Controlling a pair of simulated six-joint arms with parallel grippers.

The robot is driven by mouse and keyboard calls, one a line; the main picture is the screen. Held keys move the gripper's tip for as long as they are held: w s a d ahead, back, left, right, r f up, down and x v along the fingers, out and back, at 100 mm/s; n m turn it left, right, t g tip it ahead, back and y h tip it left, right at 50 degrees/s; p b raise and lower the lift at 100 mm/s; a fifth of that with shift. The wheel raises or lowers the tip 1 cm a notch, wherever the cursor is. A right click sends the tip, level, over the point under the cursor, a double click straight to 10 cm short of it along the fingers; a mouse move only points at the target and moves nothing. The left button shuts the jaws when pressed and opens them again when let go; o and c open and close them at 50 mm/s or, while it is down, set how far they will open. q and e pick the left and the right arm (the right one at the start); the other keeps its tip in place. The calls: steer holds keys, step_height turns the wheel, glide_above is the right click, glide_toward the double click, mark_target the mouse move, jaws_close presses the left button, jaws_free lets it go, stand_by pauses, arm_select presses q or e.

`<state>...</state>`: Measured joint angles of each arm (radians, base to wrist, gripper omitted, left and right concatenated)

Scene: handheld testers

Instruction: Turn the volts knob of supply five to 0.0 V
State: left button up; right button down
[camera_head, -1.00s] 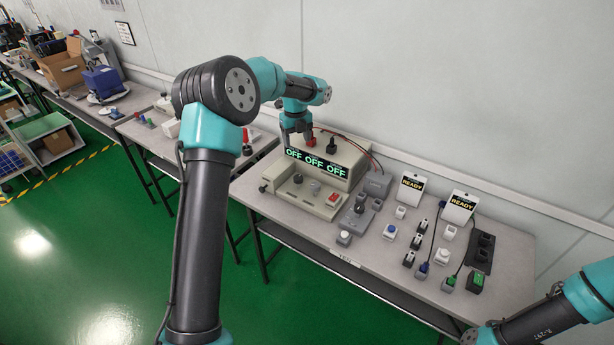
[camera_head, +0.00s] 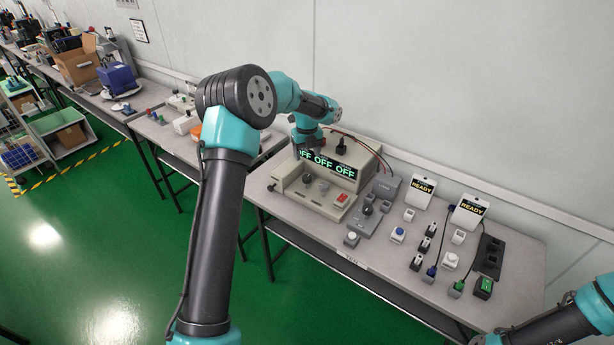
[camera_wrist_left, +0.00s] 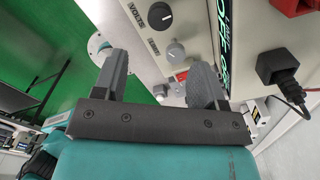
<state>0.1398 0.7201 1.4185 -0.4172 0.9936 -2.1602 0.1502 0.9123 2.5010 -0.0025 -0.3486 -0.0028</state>
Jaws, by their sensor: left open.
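The beige supply (camera_head: 360,165) stands on the bench. Its green display reads OFF OFF OFF, its left part now hidden behind my left gripper (camera_head: 308,152). In the left wrist view a black round knob (camera_wrist_left: 152,18), beside the label VOLTS, has a pale pointer line. A grey knob (camera_wrist_left: 176,53) sits below it. In the head view the black knob (camera_head: 307,178) shows in front of the display. My left gripper also shows in the left wrist view (camera_wrist_left: 162,70); its fingers are open and empty, apart from the VOLTS knob. My right gripper is out of view.
A black plug (camera_head: 343,141) with cables stands on top of the supply. A red switch (camera_head: 341,198) is on the supply's front right. Grey boxes and two READY signs (camera_head: 423,187) fill the bench to the right. My right arm enters at lower right.

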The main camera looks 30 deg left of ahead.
mark_target(307, 177)
arm_select(q)
step_height(307, 177, down, 11)
steer(key=shift+r, duration=0.1)
stand_by(0.3)
steer(key=shift+c, duration=0.5)
steer(key=c, duration=0.8)
